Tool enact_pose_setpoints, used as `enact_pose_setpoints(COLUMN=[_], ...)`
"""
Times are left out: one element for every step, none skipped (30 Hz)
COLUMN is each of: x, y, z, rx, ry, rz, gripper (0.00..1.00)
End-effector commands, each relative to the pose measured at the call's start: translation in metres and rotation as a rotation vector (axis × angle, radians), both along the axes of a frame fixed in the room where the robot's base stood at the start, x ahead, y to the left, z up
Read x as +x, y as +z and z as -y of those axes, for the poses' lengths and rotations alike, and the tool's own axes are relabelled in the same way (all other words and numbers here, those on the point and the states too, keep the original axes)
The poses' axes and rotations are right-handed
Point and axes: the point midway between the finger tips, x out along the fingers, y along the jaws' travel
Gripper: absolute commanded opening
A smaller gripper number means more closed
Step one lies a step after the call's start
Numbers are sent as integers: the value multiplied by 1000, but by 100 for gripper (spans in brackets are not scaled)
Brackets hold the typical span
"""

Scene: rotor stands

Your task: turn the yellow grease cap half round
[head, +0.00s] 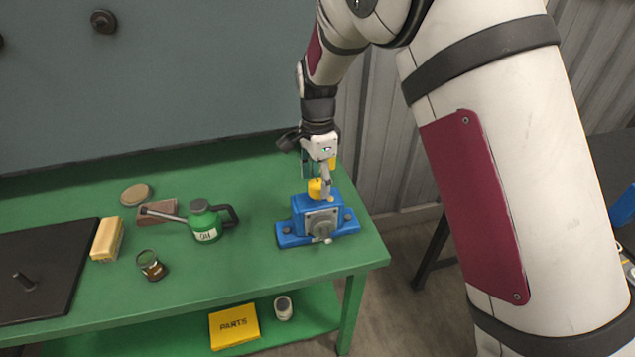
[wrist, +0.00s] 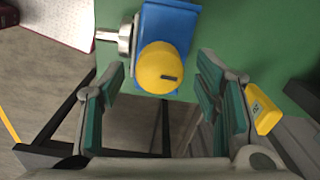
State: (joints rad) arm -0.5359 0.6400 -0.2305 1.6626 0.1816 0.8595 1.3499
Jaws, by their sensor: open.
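The yellow grease cap (head: 316,188) sits on top of the blue bearing housing (head: 300,226) near the right end of the green bench. In the wrist view the cap (wrist: 161,68) is round, with a short dark mark on its face towards the right. The blue housing (wrist: 166,22) shows behind it, with a metal shaft end on its left. My gripper (head: 325,194) is just above and beside the cap in the head view. In the wrist view my gripper (wrist: 160,98) is open, its green-padded fingers apart on either side of the cap, with gaps on both sides.
A green oil can (head: 206,222), a jar (head: 151,265), a yellow block (head: 107,239) and a brown block (head: 160,211) stand left of the housing. A black plate (head: 60,265) lies further left. A yellow parts box (head: 234,326) is on the lower shelf. The bench's right edge is close.

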Motion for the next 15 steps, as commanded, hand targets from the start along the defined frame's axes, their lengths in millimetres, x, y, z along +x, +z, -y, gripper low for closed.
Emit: enact_pose_setpoints(x=[1,1,1,1,1,1,1,1,1,1,0,1,0,0,1], y=[10,16,24,31,37,45,52,57,65,71,76,82,86,90,94], z=[-1,-1,-1,-1,-1,-1,-1,-1,-1,-1,-1,0,0,-1,-1], rx=[2,2,2,3,2,3,1,1,1,1,2,2,2,1,2], ry=[0,0,0,0,0,1,1,1,2,2,2,1,1,1,1], rz=[4,4,4,5,4,5,5,5,5,5,4,4,4,3,4], gripper=[57,57,57,57,57,57,57,57,57,57,57,57,57,57,57])
